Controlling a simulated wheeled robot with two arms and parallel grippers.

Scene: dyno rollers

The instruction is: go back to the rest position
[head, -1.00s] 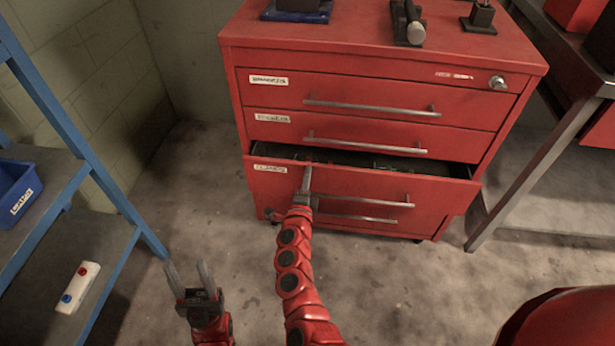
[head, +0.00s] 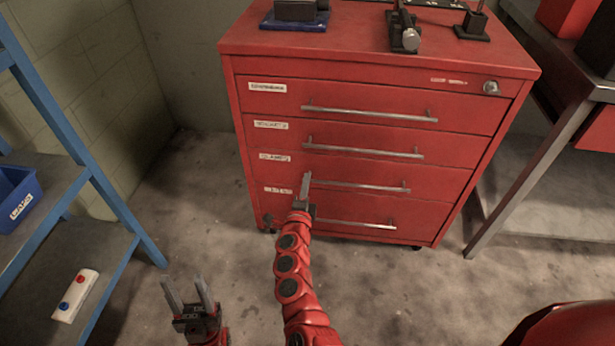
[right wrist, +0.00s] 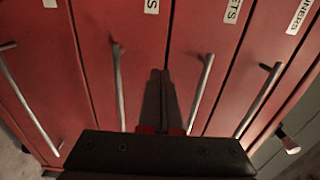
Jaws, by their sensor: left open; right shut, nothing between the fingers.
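My right gripper (head: 306,188) is shut and empty in front of the red tool cabinet (head: 388,65), near the left end of the third drawer's handle (head: 360,186). I cannot tell whether it touches the drawer front. In the right wrist view its closed fingers (right wrist: 160,95) point at the drawer fronts, between two handles. All the cabinet's drawers look closed. My left gripper (head: 190,293) is open and empty, low over the floor at the bottom of the head view, left of my right arm.
A blue shelf rack (head: 70,150) on the left holds a blue bin (head: 18,195) and a white box with red and blue buttons (head: 75,295). A metal-legged bench (head: 525,165) stands on the right. Tools sit on the cabinet top. Floor (head: 180,220) left of the cabinet is clear.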

